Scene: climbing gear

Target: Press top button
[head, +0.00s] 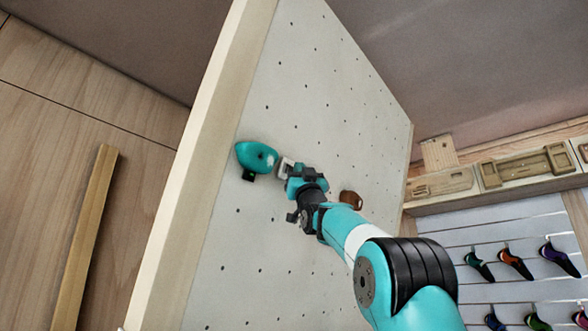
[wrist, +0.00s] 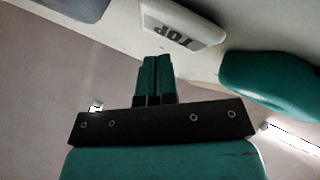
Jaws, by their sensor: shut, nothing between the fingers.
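The top button is a white block marked "TOP" (wrist: 182,24) in the wrist view, on the pale climbing wall just beyond my fingertips. In the head view its pale edge (head: 285,166) shows beside my gripper (head: 291,174), which partly hides it. In the wrist view my gripper (wrist: 157,62) has its two teal fingers together, with nothing between them. The fingertips point toward the button's lower edge; a gap seems to show there, but I cannot tell its depth.
A teal climbing hold (head: 257,157) sits left of the button; it also shows in the wrist view (wrist: 266,84). A brown hold (head: 351,199) is partly behind my arm. The wall (head: 310,80) is otherwise mostly bare. A training board (head: 526,166) and hanging shoes (head: 515,262) are at right.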

